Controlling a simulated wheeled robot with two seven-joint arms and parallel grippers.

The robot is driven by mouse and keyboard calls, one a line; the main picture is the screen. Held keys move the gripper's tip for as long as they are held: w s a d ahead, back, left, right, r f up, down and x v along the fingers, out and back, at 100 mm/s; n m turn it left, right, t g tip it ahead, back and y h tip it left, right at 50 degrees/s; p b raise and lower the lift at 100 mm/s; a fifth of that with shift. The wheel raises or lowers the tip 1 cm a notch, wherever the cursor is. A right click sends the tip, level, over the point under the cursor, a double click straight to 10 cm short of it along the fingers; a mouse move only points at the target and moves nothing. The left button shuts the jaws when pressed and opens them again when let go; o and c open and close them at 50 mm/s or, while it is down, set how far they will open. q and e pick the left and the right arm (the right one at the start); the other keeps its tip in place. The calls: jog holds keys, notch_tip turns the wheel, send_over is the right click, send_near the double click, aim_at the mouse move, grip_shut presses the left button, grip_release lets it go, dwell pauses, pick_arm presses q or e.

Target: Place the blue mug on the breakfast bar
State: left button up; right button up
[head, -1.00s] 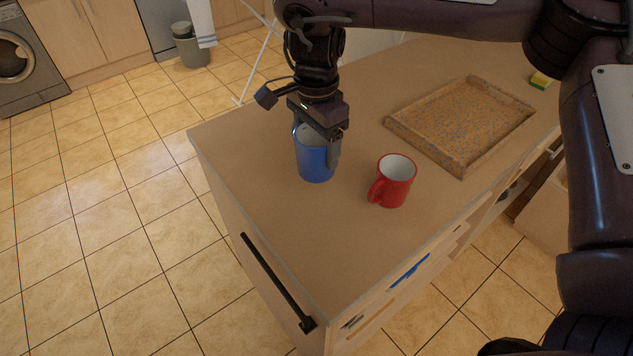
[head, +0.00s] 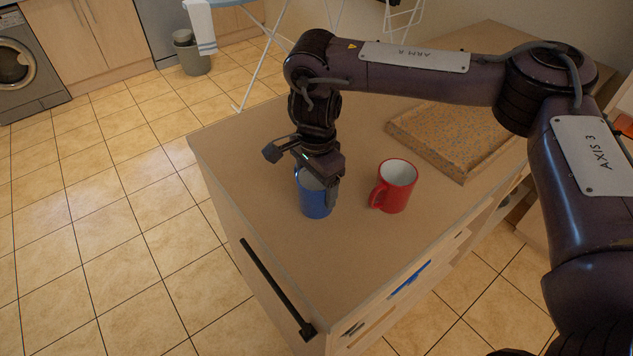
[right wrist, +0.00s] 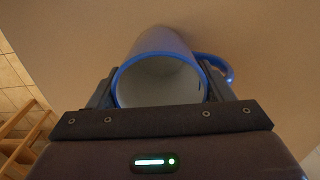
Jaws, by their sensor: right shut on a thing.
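My right gripper (head: 321,186) is shut on the blue mug (head: 314,205), from above at its rim. The mug is upright, over the front left part of the tan breakfast bar (head: 300,255). It is low over the top; I cannot tell whether its base touches. In the right wrist view the blue mug (right wrist: 160,45) sits between the two fingers, showing its white inside and blue rim, with its handle to the right. My left gripper is not in view.
A red mug (head: 398,190) stands on the bar just right of the blue mug. The bar's left edge drops to a tiled floor (head: 120,230). The bar top in front of both mugs is clear.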

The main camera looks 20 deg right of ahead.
jog(key=o, duration=1.2)
jog(key=shift+f, duration=0.1)
jog(key=shift+c, duration=0.2)
notch_tip(320, 180, up, 12)
jog(key=p, duration=0.1)
